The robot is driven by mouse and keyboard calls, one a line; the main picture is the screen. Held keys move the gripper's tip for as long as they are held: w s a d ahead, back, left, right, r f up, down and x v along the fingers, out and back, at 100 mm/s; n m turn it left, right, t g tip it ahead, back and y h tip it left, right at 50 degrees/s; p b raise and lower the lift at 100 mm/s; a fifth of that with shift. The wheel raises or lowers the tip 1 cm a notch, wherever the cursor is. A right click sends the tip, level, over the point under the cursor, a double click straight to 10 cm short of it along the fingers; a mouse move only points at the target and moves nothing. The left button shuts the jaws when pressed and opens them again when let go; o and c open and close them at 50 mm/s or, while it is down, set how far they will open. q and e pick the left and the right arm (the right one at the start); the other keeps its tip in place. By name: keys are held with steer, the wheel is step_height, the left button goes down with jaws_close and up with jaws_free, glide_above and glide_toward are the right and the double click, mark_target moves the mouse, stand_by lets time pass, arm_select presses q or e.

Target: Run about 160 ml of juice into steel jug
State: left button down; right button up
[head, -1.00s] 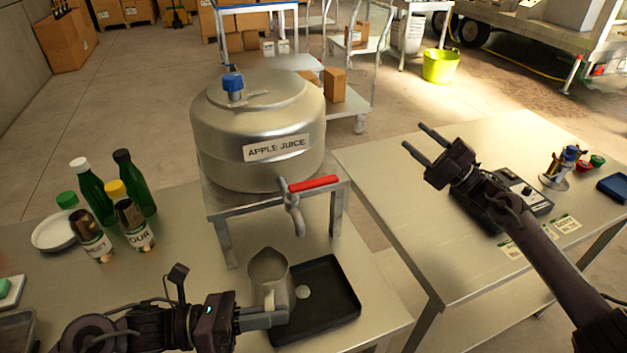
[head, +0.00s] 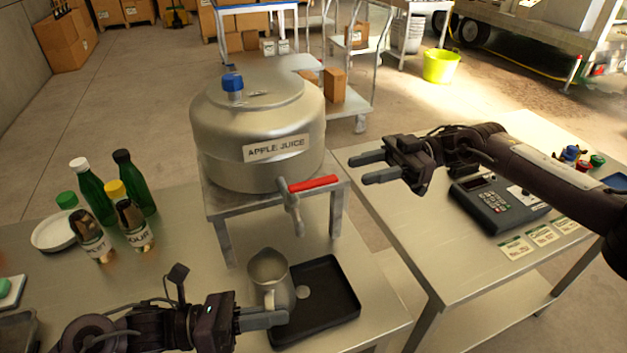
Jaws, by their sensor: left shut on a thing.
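The steel jug (head: 268,270) stands upright at the left end of the black drip tray (head: 340,296). My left gripper (head: 280,316) is shut on the jug's handle, at the jug's near side. The steel juice tank (head: 222,130), labelled APPLE JUICE, stands on a metal stand behind. Its tap (head: 294,207) has a red lever (head: 314,184) pointing right, and its spout hangs above the tray, right of the jug. My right gripper (head: 366,168) is open and empty, right of the lever and apart from it. The jug's inside is too dark to tell its contents.
Green bottles (head: 93,198) and two small labelled jars (head: 134,228) stand left of the tank by a white dish (head: 50,232). A second table (head: 450,262) at right holds a dark keypad device (head: 498,206) and label cards. A gap separates the tables.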

mark_target(288, 188)
steer(key=x, duration=1.1)
steer(key=shift+c, duration=0.2)
jaws_close()
